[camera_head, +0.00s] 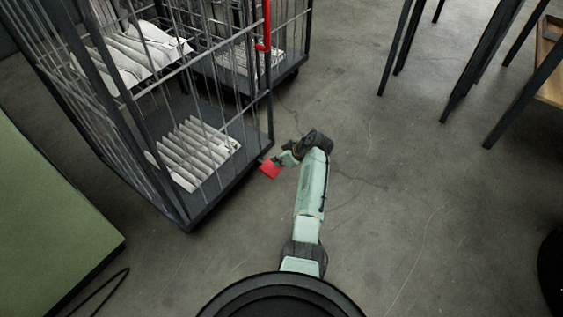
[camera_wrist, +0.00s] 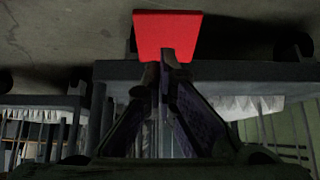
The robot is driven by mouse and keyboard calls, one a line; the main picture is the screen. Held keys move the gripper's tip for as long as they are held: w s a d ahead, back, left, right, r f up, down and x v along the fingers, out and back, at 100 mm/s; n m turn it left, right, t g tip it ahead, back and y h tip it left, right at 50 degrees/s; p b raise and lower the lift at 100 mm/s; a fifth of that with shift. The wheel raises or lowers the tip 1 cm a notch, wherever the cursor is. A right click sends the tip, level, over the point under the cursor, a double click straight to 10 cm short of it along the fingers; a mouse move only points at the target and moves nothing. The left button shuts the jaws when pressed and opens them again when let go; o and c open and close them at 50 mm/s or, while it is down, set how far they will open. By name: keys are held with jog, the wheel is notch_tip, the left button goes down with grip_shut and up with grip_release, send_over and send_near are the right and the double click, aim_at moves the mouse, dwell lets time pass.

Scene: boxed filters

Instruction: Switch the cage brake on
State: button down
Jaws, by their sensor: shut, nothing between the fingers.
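The roll cage (camera_head: 147,88) stands at the left in the head view, with wire sides and a dark base. A red plate, likely the brake pedal (camera_head: 270,168), sticks out at the cage's lower right corner. It also shows in the wrist view (camera_wrist: 167,25), at the top. My gripper (camera_head: 283,159) is shut and empty beside the red plate. In the wrist view my fingertips (camera_wrist: 168,58) overlap the plate's near edge; I cannot tell whether they touch it. The plate's joint to the cage is hidden.
White filters (camera_head: 196,152) stand in the cage. A second cage with a red part (camera_head: 263,44) is behind. A green-topped surface (camera_head: 50,215) is at left, and dark-legged furniture (camera_head: 520,110) at upper right. The floor (camera_head: 390,210) right of my arm is clear.

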jog(key=s+d+r+p, duration=0.1)
jog(key=s+d+r, duration=0.4)
jog(key=d+r, duration=0.1)
jog(key=shift+d+p, duration=0.35)
jog(key=shift+d, duration=0.25)
jog(key=shift+s, duration=0.1)
